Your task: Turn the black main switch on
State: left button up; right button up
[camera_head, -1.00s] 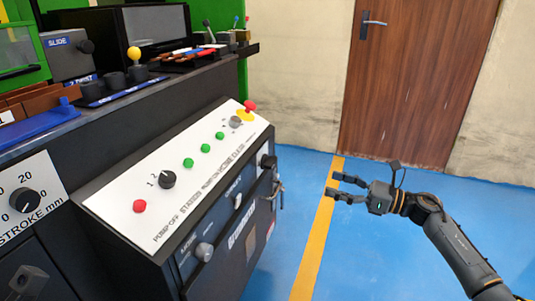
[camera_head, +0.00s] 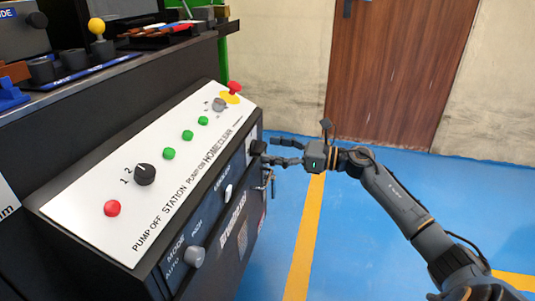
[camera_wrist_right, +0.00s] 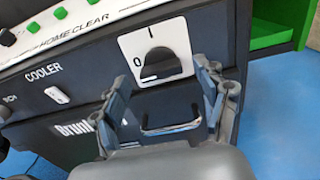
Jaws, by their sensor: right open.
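In the wrist view the right gripper's fingers (camera_wrist_right: 165,82) stand apart to the left and right, just below the knob. No grip on the knob shows. My left gripper is out of view.
The sloped white control panel (camera_head: 95,205) carries a red button, green buttons, a black station knob (camera_head: 145,174) and a red emergency stop (camera_head: 235,88). A metal handle (camera_wrist_right: 170,127) juts out below the switch. Blue floor (camera_head: 350,240) to the right is free.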

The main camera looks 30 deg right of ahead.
jog(key=shift+x, duration=0.9)
jog(key=c, duration=1.2)
jog(key=shift+o, duration=0.2)
